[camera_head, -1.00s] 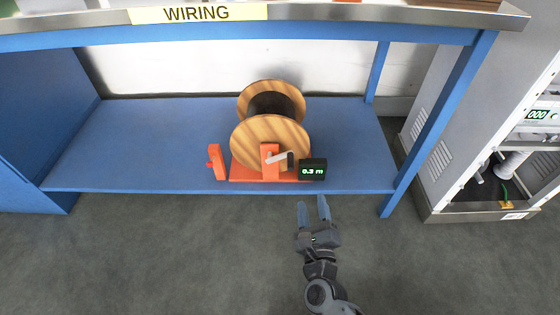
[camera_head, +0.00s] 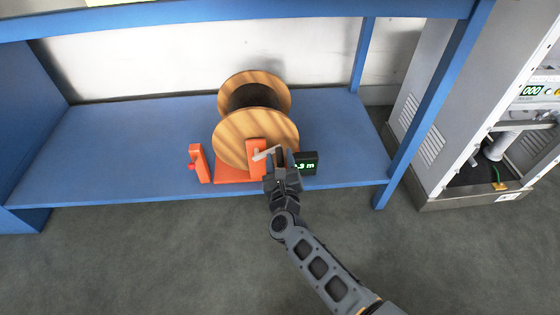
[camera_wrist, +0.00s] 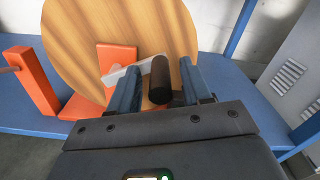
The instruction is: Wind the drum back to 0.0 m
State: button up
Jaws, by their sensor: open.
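The wooden cable drum (camera_head: 245,136) stands on an orange stand (camera_head: 232,174) on the blue lower shelf. Its crank has a pale arm (camera_head: 266,153) and a black handle (camera_wrist: 160,80). My gripper (camera_head: 281,160) is at the front of the stand. In the wrist view my gripper (camera_wrist: 160,86) is open, with one finger on each side of the black handle. I cannot tell whether either finger touches it. The small black display (camera_head: 307,163) right of the stand is partly hidden by my gripper; its visible green text ends in ".3 m" or similar.
The shelf (camera_head: 110,150) is bare further left. A blue table leg (camera_head: 437,100) and a grey cabinet (camera_head: 425,130) stand to the right.

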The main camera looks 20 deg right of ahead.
grip_shut()
dwell(0.5)
